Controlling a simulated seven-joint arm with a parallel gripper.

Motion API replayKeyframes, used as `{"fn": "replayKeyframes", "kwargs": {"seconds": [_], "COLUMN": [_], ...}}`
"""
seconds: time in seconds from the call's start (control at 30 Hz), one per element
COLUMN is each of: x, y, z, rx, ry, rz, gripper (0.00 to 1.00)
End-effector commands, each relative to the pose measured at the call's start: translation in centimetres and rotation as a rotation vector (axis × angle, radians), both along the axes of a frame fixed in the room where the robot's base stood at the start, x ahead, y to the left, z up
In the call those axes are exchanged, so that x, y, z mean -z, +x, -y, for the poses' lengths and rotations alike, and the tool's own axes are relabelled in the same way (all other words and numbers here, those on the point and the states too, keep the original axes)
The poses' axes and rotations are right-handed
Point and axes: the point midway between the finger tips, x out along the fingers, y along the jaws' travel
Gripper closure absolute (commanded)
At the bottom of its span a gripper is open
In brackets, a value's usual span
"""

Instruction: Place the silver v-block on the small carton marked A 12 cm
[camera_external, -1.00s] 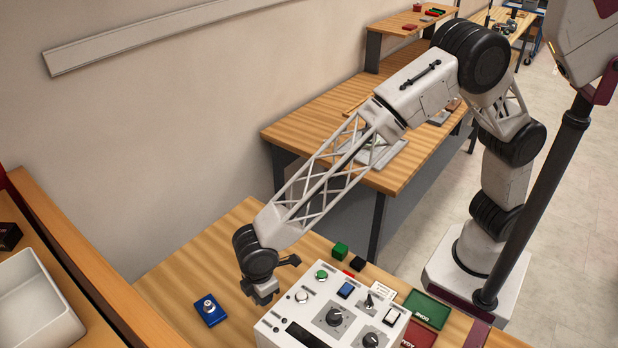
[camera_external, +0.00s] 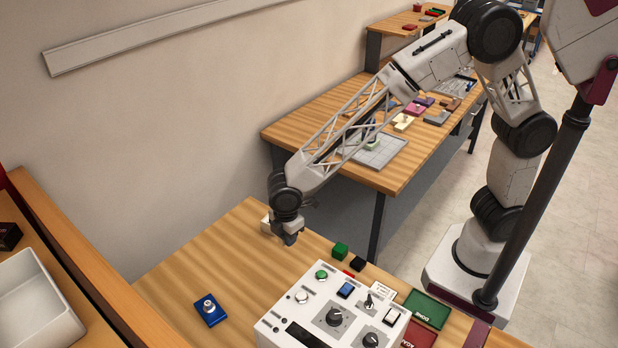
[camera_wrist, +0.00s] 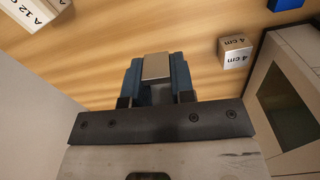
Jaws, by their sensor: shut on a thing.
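In the wrist view my gripper (camera_wrist: 157,88) is shut on the silver v-block (camera_wrist: 156,67), which shows as a plain metal face between the blue fingers. Its groove is not visible. The white carton marked A 12 cm (camera_wrist: 36,13) is at the upper left of the wrist view, apart from the fingers and cut off by the frame edge. In the external view my gripper (camera_external: 289,239) is over the far part of the bench. The v-block cannot be made out there. A pale object (camera_external: 267,226) shows just left of the gripper, partly hidden; I cannot tell which carton it is.
A small block marked 4 cm (camera_wrist: 235,51) is right of the fingers. A white control box (camera_external: 332,311) with knobs and buttons stands at the front. Green (camera_external: 341,250) and black (camera_external: 358,263) blocks sit behind it. A blue block (camera_external: 210,310) lies left; bench between is clear.

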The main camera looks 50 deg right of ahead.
Motion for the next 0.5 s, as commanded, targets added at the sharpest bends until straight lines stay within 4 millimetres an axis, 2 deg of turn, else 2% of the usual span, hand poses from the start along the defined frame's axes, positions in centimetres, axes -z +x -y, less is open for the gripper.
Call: {"fn": "replayKeyframes", "kwargs": {"seconds": [0.03, 0.2, 0.5], "x": [-0.1, 0.0, 0.2], "y": [0.4, 1.0, 1.3], "z": [1.7, 6.6, 14.2], "rx": [-0.004, -0.035, -0.085], "ry": [0.001, 0.0, 0.0], "rz": [0.0, 0.0, 0.0], "gripper": [1.0, 1.0, 1.0]}}
